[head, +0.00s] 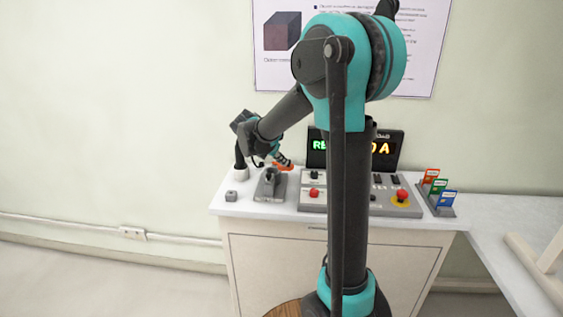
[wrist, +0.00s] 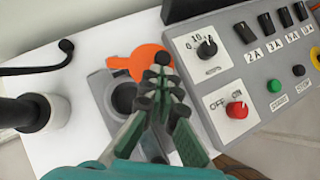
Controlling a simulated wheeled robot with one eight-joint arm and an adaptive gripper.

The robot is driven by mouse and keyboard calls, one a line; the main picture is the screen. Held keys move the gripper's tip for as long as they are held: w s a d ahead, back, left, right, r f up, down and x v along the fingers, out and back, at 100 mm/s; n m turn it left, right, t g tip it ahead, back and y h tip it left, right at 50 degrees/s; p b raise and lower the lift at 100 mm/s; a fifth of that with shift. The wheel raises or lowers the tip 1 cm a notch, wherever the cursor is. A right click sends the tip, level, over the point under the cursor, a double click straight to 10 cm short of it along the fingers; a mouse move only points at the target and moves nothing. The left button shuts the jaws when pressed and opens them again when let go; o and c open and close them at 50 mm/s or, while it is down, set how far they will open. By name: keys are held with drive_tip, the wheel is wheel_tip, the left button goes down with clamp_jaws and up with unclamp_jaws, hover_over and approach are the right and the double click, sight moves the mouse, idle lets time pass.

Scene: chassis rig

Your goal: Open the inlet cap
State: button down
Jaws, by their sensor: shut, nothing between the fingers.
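The orange inlet cap (wrist: 140,62) shows in the wrist view just beyond my fingertips, partly covered by them. In the head view it is a small orange patch (head: 284,166) above the grey inlet unit (head: 269,187). The unit also shows in the wrist view (wrist: 98,88), with a dark round opening (wrist: 124,97) uncovered to the left of my fingers. The cap lies beside the opening, at its upper right in that view. My gripper (wrist: 163,76) is shut and empty, its tips overlapping the cap's edge in the picture; I cannot tell whether they touch.
Right of the unit stands a control panel (wrist: 255,75) with a dial, switches and a red knob (wrist: 237,110). Left is a white cylinder (wrist: 55,110) with a black top and a black curved rod (wrist: 40,68). A card rack (head: 438,207) stands at the right end.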

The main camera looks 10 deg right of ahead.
sight(289, 163)
drive_tip(key=shift+w+d+n+t+y, duration=0.15)
drive_tip(key=shift+d+n+t+y, duration=0.4)
drive_tip(key=shift+n, duration=0.35)
drive_tip(key=shift+w+d+n+t+y, duration=0.1)
drive_tip(key=shift+d+n+t+y, duration=0.15)
drive_tip(key=shift+n, duration=0.25)
drive_tip(key=shift+w+d+n+t+y, duration=0.4)
drive_tip(key=shift+d+n+y, duration=0.25)
drive_tip(key=shift+n, duration=0.35)
drive_tip(key=shift+w+d, duration=0.8)
drive_tip(key=shift+w, duration=0.25)
drive_tip(key=shift+a, duration=0.15)
